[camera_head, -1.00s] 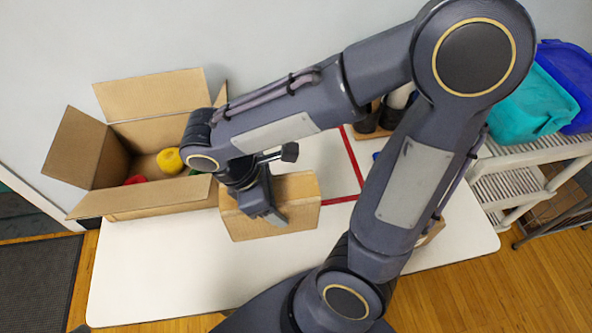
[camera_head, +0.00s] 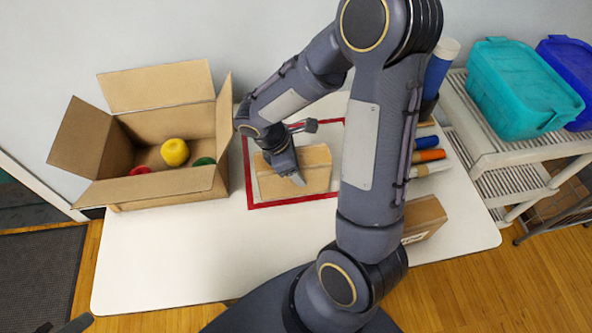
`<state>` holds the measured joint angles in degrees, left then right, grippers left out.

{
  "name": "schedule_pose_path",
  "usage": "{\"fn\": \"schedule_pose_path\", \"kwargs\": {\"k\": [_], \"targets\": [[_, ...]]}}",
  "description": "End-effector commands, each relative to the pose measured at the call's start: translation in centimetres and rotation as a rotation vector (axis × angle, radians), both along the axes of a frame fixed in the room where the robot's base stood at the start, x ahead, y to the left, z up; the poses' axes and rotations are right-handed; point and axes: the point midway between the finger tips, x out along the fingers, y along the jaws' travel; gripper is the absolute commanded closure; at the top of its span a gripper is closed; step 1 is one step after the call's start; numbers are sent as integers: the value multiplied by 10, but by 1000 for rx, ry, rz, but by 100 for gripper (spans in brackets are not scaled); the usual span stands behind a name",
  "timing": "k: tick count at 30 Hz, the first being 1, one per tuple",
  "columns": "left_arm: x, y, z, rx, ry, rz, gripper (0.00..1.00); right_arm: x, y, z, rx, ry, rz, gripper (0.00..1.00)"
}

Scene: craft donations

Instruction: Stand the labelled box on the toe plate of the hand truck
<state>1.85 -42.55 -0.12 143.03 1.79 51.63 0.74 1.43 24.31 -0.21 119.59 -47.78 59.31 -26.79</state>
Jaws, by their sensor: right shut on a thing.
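A plain brown cardboard box (camera_head: 312,180) is within the red outline, with no label visible on the sides I see. My right gripper (camera_head: 290,174) is shut on this box from above. I cannot tell whether the box touches the table. A second brown box (camera_head: 425,214) sits at the table's right front, partly behind my right arm, and a small white label shows on its front face. No hand truck or toe plate is in view. My left gripper is not clearly seen; only small dark shapes show at the bottom left edge.
The red outline (camera_head: 248,180) marks the white table (camera_head: 200,255), whose front is clear. Blue and orange rolls (camera_head: 428,155) lie at right. A shelf (camera_head: 480,150) holds a teal bin (camera_head: 522,90).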

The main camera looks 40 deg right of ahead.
Motion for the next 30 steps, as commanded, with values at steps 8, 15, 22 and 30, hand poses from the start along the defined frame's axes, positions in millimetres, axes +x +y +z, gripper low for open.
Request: {"fn": "schedule_pose_path", "kwargs": {"k": [8, 15, 22, 30], "targets": [[0, 0, -3, 0, 0, 0, 64, -1, 1, -24, 1, 1, 1, 70], [0, 0, -7, 0, 0, 0, 64, -1, 1, -28, 1, 1, 1, 70], [0, 0, -6, 0, 0, 0, 64, -1, 1, -27, 1, 2, 1, 15], [0, 0, -3, 0, 0, 0, 64, -1, 1, -24, 1, 2, 1, 15]]}}
